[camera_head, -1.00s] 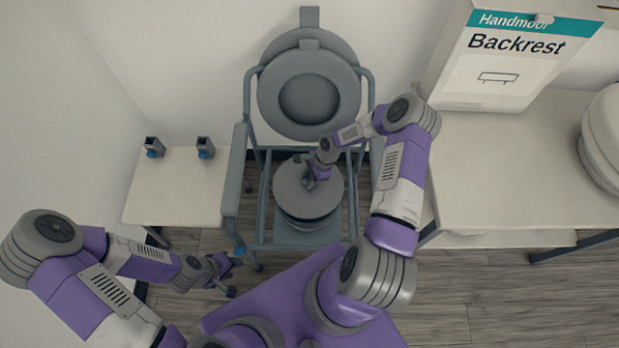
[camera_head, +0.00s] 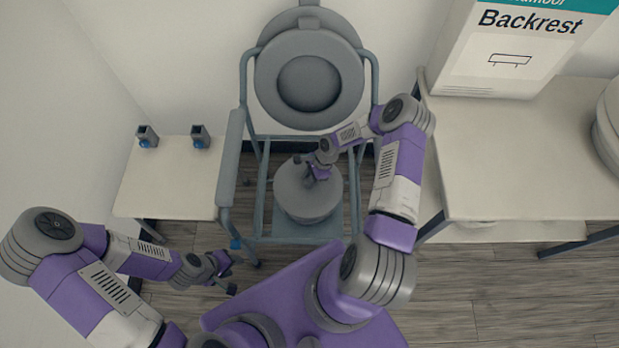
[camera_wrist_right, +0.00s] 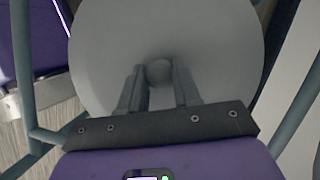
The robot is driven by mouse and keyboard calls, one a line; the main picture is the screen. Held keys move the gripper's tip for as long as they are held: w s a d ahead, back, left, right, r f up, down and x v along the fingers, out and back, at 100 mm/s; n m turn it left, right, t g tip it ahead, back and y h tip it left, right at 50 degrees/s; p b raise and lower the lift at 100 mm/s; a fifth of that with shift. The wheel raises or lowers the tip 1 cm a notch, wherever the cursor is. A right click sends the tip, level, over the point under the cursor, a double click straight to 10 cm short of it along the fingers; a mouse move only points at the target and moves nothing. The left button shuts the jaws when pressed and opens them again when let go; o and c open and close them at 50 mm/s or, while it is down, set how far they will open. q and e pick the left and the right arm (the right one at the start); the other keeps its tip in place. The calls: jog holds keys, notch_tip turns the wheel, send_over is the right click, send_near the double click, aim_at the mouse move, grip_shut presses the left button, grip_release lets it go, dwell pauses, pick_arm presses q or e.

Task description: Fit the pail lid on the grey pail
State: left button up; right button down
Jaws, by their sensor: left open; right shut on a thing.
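My right gripper (camera_head: 316,175) is shut on the knob of the round grey pail lid (camera_head: 292,190). In the right wrist view the two fingers (camera_wrist_right: 159,82) stand on either side of the round knob, and the pale lid (camera_wrist_right: 110,40) fills the middle. The grey pail (camera_head: 306,219) is directly under the lid, within the commode chair frame. The lid covers its mouth and looks level and roughly centred; I cannot tell whether its rim is fully seated. My left gripper (camera_head: 229,275) is open and empty, low to the left of the chair.
The chair frame (camera_head: 243,85) surrounds the pail, with its raised ring seat (camera_head: 269,92) behind. A small white table (camera_head: 170,185) with two small grey-blue fittings stands left. A larger table (camera_head: 540,170) with a Backrest box (camera_head: 505,60) stands right.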

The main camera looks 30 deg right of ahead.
jog(key=shift+f, duration=0.2)
dwell(0.6)
jog(key=c, duration=0.7)
grip_release()
jog(key=p+v, duration=0.2)
jog(key=v, duration=0.5)
jog(key=shift+d+r+p, duration=0.1)
jog(key=shift+r+p, duration=0.15)
jog(key=shift+p, duration=0.15)
